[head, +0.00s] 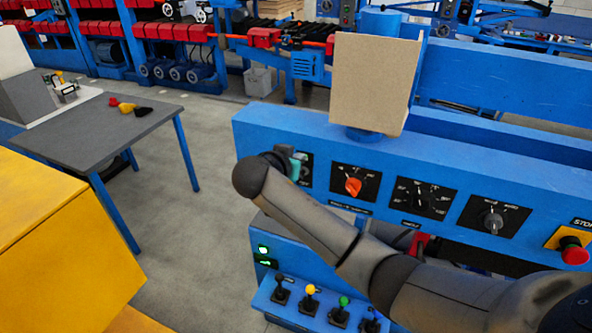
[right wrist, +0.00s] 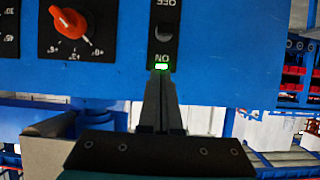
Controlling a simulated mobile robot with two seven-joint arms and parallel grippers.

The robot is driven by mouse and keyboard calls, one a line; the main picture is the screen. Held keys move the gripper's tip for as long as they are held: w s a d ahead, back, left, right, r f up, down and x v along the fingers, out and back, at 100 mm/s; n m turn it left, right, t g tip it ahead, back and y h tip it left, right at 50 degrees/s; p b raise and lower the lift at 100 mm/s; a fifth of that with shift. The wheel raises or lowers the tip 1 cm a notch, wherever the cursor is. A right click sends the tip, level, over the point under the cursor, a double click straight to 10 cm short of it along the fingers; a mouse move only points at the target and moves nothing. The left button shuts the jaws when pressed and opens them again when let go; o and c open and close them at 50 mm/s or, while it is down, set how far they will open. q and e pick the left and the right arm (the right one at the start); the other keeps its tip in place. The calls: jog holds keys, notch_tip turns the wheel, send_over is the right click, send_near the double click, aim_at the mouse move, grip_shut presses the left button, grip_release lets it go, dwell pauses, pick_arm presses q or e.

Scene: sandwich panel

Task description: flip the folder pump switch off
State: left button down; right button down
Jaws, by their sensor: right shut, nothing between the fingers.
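In the right wrist view a black switch plate (right wrist: 165,12) on the blue panel carries upside-down OFF and ON lettering. Its dark round switch (right wrist: 165,32) sits between the two words. A lit whitish-green lamp (right wrist: 161,67) shows beside ON. My right gripper (right wrist: 160,76) is shut and empty, its fingertips at the ON end of the plate, close to the lamp; I cannot tell if they touch. In the head view the plate (head: 305,171) is partly hidden by my right wrist and teal gripper body (head: 295,165). My left gripper is out of view.
An orange-red knob (head: 353,186) is beside the plate, then black dials (head: 424,197) and a red stop button (head: 574,251). Coloured levers (head: 311,290) stand below. A tan board (head: 371,85) stands above the panel. A grey table (head: 90,135) is left, with open floor between.

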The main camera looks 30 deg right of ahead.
jog(key=f, duration=0.3)
jog(key=shift+s+a+f, duration=0.2)
jog(key=shift+s+a, duration=0.15)
jog(key=shift+a, duration=0.05)
